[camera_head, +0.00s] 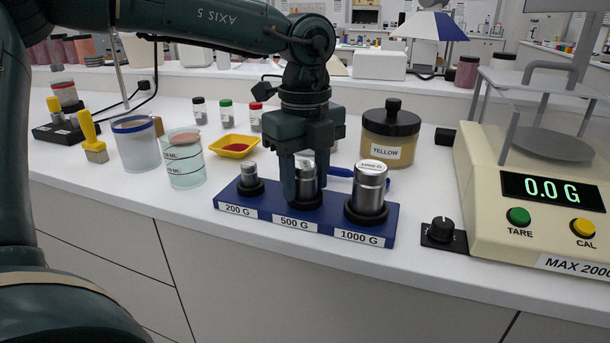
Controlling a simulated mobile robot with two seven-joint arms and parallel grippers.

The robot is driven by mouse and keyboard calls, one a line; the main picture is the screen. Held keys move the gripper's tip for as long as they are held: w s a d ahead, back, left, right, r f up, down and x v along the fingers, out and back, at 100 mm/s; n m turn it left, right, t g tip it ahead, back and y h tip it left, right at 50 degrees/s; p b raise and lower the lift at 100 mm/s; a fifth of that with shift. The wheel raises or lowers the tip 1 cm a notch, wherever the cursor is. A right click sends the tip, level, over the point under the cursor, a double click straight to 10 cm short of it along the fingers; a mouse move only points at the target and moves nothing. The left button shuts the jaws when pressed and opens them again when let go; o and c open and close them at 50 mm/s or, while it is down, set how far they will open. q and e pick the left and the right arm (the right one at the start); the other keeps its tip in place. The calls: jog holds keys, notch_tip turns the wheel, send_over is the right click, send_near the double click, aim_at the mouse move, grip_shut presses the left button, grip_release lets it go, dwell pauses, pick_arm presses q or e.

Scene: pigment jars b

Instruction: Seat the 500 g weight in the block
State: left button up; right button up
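The blue weight block (272,232) stands near the bench's front edge, with label plates 200 G, 500 G and 1000 G. The 500 g weight (307,182) is a silver cylinder at the middle place, upright, partly hidden by my gripper. I cannot tell whether it is fully down in its socket. My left gripper (305,190) points straight down over the middle place, its fingers around the weight. It looks shut on the weight. The 200 g weight (249,177) and the larger 1000 g weight (370,190) stand at their labelled places. My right gripper is not in view.
A cream balance (500,210) reading 0.0 G stands at the right, with a black knob box (443,232) beside it. A YELLOW jar (390,135) is behind the block. A beaker (185,165), a yellow tray (234,146) and small jars stand left and behind.

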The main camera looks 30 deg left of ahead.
aim_at(304, 165)
pick_arm(q)
jog(key=shift+o, duration=1.2)
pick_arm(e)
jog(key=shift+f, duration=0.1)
pick_arm(q)
jog(key=shift+f, duration=0.1)
notch_tip(304, 165, up, 13)
jog(key=p, duration=0.3)
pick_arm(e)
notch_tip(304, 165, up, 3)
